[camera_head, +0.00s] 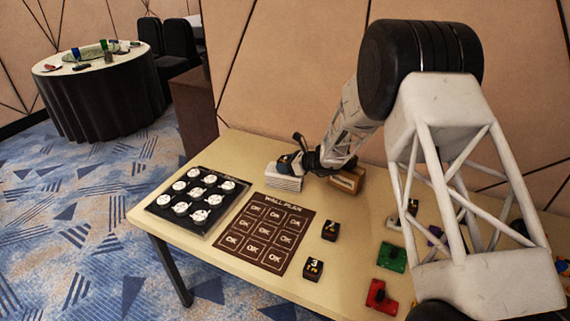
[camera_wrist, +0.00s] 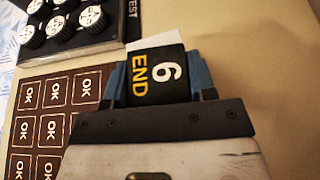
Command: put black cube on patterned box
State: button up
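My gripper (camera_wrist: 157,80) has its blue fingers on both sides of a black cube (camera_wrist: 155,75) marked "6 END", and looks shut on it. In the head view, my gripper (camera_head: 294,160) is low at the table's back edge, just over a white block with thin lines (camera_head: 284,182), which may be the patterned box. A white edge (camera_wrist: 153,41) shows behind the cube in the wrist view. Whether the cube touches the white block or is just above it, I cannot tell. The block's top is mostly hidden.
A brown box (camera_head: 347,181) stands close right of my gripper. A knob panel (camera_head: 205,226) and the wall plan sheet (camera_head: 265,232) lie in front. Two more black cubes (camera_head: 330,230) (camera_head: 313,269) and green (camera_head: 391,257) and red (camera_head: 380,297) pieces are to the right.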

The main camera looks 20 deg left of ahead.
jog(key=o, duration=0.4)
jog(key=shift+o, duration=0.2)
jog(key=shift+r, duration=0.2)
jog(key=v, duration=1.2)
jog(key=shift+d, duration=0.1)
dwell(0.5)
